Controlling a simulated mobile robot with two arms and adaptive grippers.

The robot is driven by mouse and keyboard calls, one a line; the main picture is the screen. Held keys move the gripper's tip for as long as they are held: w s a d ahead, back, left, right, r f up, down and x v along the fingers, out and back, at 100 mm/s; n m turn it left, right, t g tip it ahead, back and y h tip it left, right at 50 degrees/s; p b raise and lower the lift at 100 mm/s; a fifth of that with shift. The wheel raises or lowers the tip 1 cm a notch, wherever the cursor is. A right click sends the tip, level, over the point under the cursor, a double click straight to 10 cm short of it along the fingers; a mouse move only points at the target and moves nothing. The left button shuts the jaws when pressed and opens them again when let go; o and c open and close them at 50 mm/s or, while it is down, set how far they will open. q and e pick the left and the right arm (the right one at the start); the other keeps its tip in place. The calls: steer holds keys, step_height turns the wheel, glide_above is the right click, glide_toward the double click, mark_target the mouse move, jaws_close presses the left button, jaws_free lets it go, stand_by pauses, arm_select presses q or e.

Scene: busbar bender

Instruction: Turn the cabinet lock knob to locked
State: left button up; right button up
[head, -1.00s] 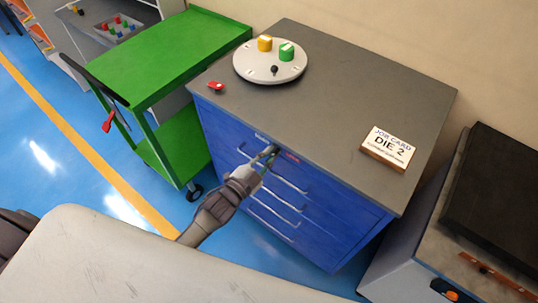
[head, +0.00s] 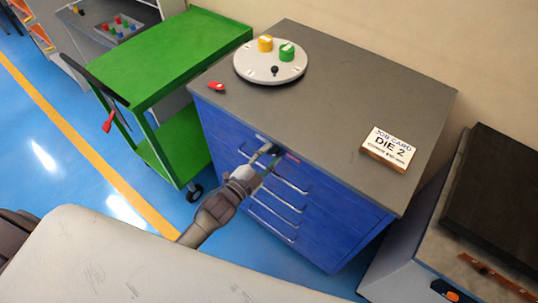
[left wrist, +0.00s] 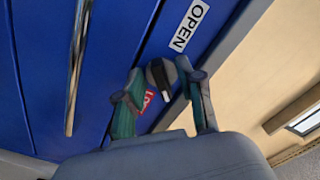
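The cabinet (head: 330,215) is blue with a grey top. Its dark lock knob (left wrist: 160,73) is on the upper front, with a white line on its grip. The line points toward the lower part of the left wrist view, near a partly hidden red label (left wrist: 147,97). A white OPEN label (left wrist: 190,25) is on the knob's other side. My left gripper (left wrist: 160,68) has its fingers apart, one on each side of the knob; firm contact does not show. In the head view, my left gripper (head: 266,160) is at the cabinet's top front edge and partly hides the knob. My right gripper is not in view.
Drawer handles (head: 275,205) stick out below the gripper. On the cabinet top are a round white plate (head: 252,68) with knobs, a red item (head: 216,87) and a job card (head: 388,148). A green cart (head: 165,60) stands left, a grey machine (head: 450,230) right.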

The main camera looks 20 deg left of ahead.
arm_select(q)
steer(key=v, duration=1.2)
stand_by(0.3)
steer(key=s+a+f+n+g+y, duration=0.2)
steer(key=s+f+n+g, duration=0.15)
steer(key=f, duration=0.85)
steer(key=s+a+f+n+g+y, duration=0.2)
steer(key=s+f+g, duration=0.15)
steer(key=f, duration=0.85)
steer(key=s+f+n+g, duration=0.1)
steer(key=s+f+g, duration=0.2)
steer(key=s+f, duration=0.2)
steer(key=s+f+n+g+y, duration=0.1)
steer(key=s+f, duration=0.5)
steer(key=s, duration=0.6)
steer(key=s+f+n+g+y, duration=0.1)
steer(key=s+f+n+g, duration=0.2)
steer(key=s+f+g, duration=0.2)
steer(key=s, duration=0.3)
steer(key=shift+s+f, duration=0.25)
steer(key=shift+f, duration=0.1)
steer(key=shift+a, duration=0.1)
